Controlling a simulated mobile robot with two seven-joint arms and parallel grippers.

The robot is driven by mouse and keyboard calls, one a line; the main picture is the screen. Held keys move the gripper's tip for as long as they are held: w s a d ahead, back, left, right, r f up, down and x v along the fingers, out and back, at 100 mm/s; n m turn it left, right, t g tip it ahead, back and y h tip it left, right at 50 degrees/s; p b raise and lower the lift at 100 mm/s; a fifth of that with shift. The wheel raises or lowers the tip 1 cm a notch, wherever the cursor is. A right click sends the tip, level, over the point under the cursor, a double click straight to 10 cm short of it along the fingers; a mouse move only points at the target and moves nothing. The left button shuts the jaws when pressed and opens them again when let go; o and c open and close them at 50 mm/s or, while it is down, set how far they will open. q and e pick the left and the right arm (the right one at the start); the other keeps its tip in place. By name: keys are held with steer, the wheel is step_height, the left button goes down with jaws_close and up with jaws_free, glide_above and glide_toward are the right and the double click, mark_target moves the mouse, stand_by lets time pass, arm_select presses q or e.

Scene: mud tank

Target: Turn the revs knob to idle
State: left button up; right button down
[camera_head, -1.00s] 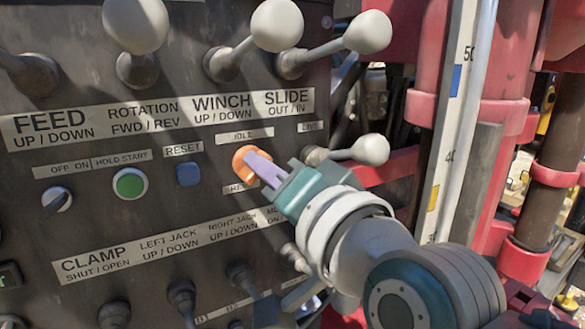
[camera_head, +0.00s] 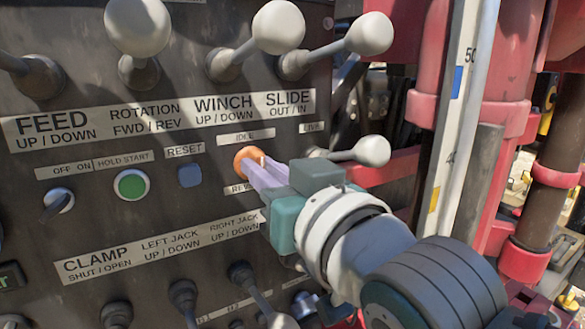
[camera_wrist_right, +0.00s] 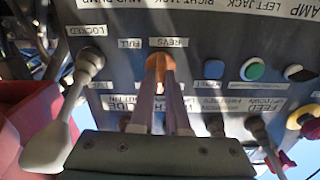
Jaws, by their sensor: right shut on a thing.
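My left gripper is not in view.
A ball-ended lever (camera_head: 370,150) stands just right of the knob, close to my right gripper. Large winch and slide levers (camera_head: 278,26) stick out above. A blue reset button (camera_head: 190,175) and green button (camera_head: 131,185) are to the left.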

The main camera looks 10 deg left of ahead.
steer(key=shift+n, duration=0.5)
steer(key=c, duration=0.9)
jaws_free()
steer(key=b+v, duration=0.2)
steer(key=v, duration=0.8)
